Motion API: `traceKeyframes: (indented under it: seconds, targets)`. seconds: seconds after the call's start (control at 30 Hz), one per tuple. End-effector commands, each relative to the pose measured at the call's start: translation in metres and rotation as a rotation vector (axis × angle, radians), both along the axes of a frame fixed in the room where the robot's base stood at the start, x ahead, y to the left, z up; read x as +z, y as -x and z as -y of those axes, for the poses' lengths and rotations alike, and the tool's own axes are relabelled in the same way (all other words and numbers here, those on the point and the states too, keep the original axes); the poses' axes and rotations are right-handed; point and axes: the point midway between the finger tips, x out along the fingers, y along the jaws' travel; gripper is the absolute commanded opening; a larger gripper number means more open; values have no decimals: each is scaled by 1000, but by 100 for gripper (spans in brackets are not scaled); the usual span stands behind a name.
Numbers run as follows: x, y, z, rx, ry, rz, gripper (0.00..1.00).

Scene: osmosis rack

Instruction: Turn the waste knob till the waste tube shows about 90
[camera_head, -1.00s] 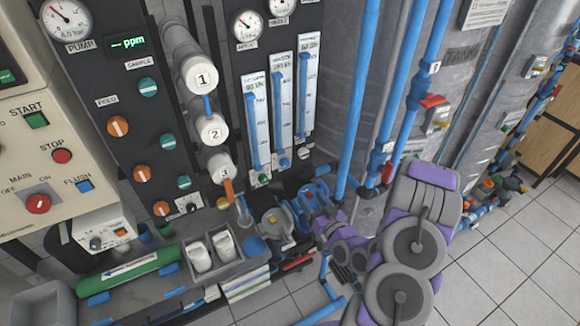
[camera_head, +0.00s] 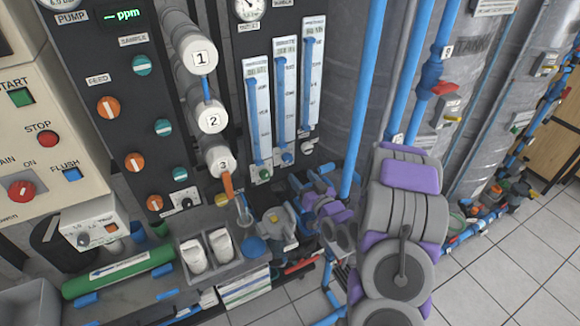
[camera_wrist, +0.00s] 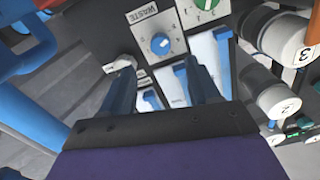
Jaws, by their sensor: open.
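The waste knob is a blue dial on a white plate marked WASTE, seen in the wrist view (camera_wrist: 159,43). In the head view the waste knob (camera_head: 287,158) sits under the middle of three upright flow tubes. The waste tube (camera_head: 284,110) is white with a long blue column; its reading is too small to make out. My gripper (camera_wrist: 158,72) is open, with dark blue fingers pointing toward the panel. In the wrist view the waste knob shows between and just beyond the fingertips. I see nothing held. In the head view my purple and grey arm reaches to just below the knobs.
A green knob (camera_head: 265,174) and a pale grey knob (camera_head: 307,147) flank the waste knob closely. White numbered cylinders (camera_head: 200,57) stand to the left. Blue pipes (camera_head: 365,100) rise on the right. Pump fittings (camera_head: 277,225) crowd the space below the panel.

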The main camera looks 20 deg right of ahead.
Motion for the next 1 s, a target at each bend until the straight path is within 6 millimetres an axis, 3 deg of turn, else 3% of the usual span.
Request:
traceKeyframes:
  seconds: [0.3, 0.5, 0.97, 1.0]
  targets:
    - [-1, -58, -3, 2, 1, 4, 61]
    - [-1, -82, -3, 1, 0, 1, 61]
    - [0, -93, -3, -1, 0, -1, 61]
    - [0, -93, -3, -1, 0, -1, 57]
